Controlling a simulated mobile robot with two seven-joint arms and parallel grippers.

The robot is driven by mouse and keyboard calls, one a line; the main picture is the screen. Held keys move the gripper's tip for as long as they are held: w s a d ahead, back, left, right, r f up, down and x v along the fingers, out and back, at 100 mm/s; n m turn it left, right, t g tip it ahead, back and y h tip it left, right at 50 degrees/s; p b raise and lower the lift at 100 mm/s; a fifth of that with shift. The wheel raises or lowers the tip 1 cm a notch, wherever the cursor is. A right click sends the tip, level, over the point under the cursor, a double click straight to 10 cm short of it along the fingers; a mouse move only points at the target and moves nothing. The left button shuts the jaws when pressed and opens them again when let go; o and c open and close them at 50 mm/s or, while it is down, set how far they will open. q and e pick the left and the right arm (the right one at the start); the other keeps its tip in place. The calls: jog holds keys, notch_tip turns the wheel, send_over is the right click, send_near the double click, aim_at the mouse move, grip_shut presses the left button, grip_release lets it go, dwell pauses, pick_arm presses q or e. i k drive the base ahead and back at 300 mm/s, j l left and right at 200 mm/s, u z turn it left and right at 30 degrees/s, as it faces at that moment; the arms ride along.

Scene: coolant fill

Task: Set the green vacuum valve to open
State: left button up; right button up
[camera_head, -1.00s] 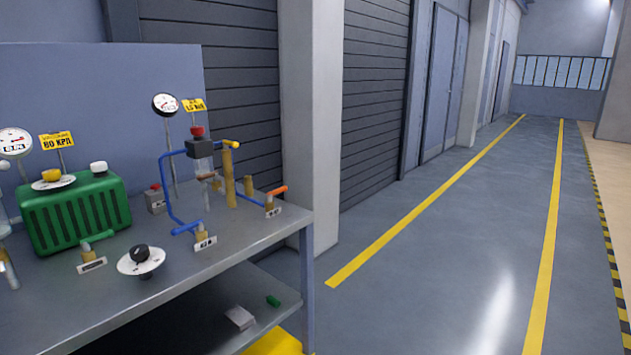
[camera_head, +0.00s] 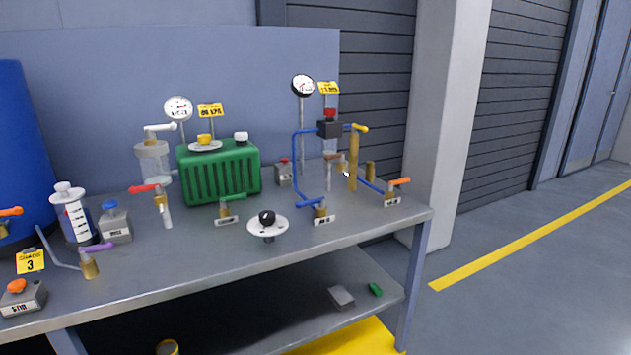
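The green-handled valve (camera_head: 229,202) stands on the workbench in front of the green ribbed tank. Its brass body carries a green lever that points right and slightly up. A small label plate sits at its foot; I cannot read it. Neither of my grippers shows in the view.
The green tank (camera_head: 220,176) stands right behind the valve. A white dial with a black knob (camera_head: 267,223) is to its right, and a red-handled valve (camera_head: 161,198) to its left. Blue piping (camera_head: 296,165) and gauges stand further back. The aisle floor (camera_head: 540,215) at right is clear.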

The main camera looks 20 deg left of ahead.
aim_at(223, 200)
jog(key=u, duration=1.2)
jog(key=l+u, duration=0.45)
